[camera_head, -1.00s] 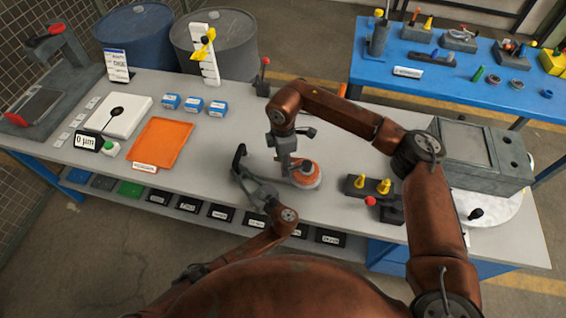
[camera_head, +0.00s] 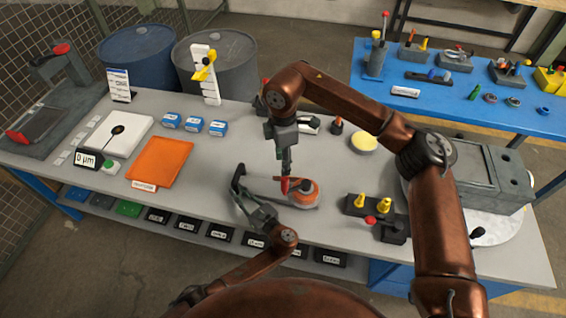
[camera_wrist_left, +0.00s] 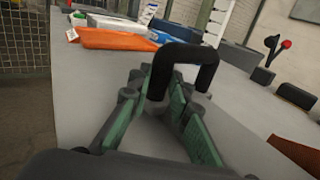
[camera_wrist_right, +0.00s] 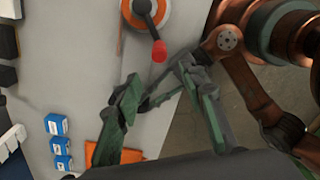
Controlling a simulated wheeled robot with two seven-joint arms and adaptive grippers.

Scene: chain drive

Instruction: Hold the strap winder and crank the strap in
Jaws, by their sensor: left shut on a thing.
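The strap winder has an orange disc (camera_head: 304,193) on a grey body and a black handle (camera_head: 238,180) on its left. A crank knob, red (camera_head: 285,186), stands by the disc; the right wrist view also shows the knob (camera_wrist_right: 159,53). My left gripper (camera_head: 246,194) is shut on the black handle, which sits between its green pads in the left wrist view (camera_wrist_left: 177,72). My right gripper (camera_head: 287,168) is just above the knob, fingers pointing down. In the right wrist view its fingers are spread apart, with the knob beyond the tips and nothing held.
A block with yellow pegs (camera_head: 368,204) and a red knob stands right of the winder. An orange tray (camera_head: 161,162) and blue boxes (camera_head: 194,124) are left. A grey machine (camera_head: 477,181) stands far right.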

